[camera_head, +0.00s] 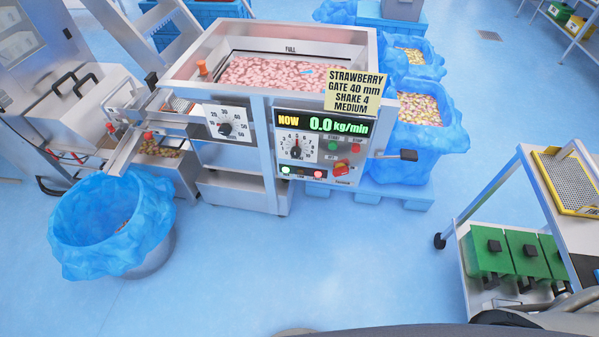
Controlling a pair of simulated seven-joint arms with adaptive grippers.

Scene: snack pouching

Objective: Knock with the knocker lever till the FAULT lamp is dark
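The feeder machine's control panel (322,150) is in the middle, and its display (325,125) reads NOW 0.0 kg/min. A lever with a black grip (407,155) sticks out to the right of the panel and looks like the knocker lever. In the lamp row under the dial, a red lamp (318,174) at the right end looks lit and a pale green lamp (286,170) glows at the left end. The lamp labels are too small to read, so I cannot confirm which is FAULT. Neither of my grippers is in view.
The hopper (185,68) holds pink pieces. A card (354,92) reads STRAWBERRY, GATE 40 mm, SHAKE 4, MEDIUM. A blue-lined bin (110,225) stands under the chute at left. Blue-lined bins (440,140) stand behind the lever. A trolley (500,190) is at right; the floor between is clear.

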